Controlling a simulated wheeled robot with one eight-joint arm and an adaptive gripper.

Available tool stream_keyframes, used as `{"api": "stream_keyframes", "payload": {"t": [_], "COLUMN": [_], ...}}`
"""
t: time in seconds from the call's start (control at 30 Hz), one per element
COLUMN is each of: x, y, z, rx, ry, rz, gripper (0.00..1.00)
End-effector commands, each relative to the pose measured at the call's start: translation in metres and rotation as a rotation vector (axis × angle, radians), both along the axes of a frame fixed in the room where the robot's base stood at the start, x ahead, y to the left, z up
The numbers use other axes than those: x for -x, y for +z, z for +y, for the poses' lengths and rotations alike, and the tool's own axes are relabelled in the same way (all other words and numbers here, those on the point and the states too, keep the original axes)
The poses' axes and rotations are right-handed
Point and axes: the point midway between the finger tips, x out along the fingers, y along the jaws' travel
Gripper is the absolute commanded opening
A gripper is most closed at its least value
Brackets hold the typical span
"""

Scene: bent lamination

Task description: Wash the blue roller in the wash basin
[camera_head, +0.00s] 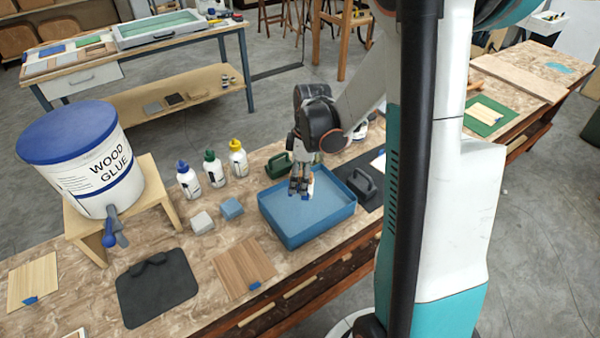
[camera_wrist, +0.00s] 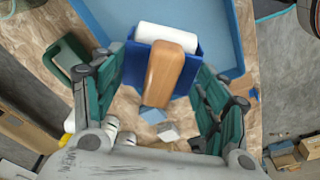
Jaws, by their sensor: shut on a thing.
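The wash basin (camera_head: 322,228) is a blue open tray on the workbench, and a corner of it shows in the wrist view (camera_wrist: 238,52). My gripper (camera_head: 300,190) is over the basin, near its back left part. In the wrist view my gripper (camera_wrist: 160,78) is shut on the blue roller (camera_wrist: 135,68), which has a wooden handle (camera_wrist: 172,70), a blue body and a white roll. The roller lies between the fingers, roll toward the basin. In the head view only a little blue shows under the fingers, so I cannot tell whether it touches the basin.
A green tool (camera_head: 278,165) stands behind the basin and a dark grey one (camera_head: 364,187) to its right. Bottles (camera_head: 213,170) and two sponge-like blocks (camera_head: 231,208) are to its left. A wood glue tub (camera_head: 85,165) stands on a wooden stand. A dark mat (camera_head: 157,290) lies in front.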

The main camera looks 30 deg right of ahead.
Motion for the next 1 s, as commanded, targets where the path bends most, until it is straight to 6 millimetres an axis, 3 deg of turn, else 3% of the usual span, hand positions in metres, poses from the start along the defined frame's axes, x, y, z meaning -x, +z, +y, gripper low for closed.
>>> {"api": "stream_keyframes", "payload": {"t": [0.6,1.0], "x": [0.0,0.0], "y": [-0.059,-0.07], "z": [0.0,0.0], "rx": [0.0,0.0], "ry": [0.0,0.0], "rz": [0.0,0.0], "gripper": [0.45,0.45]}}
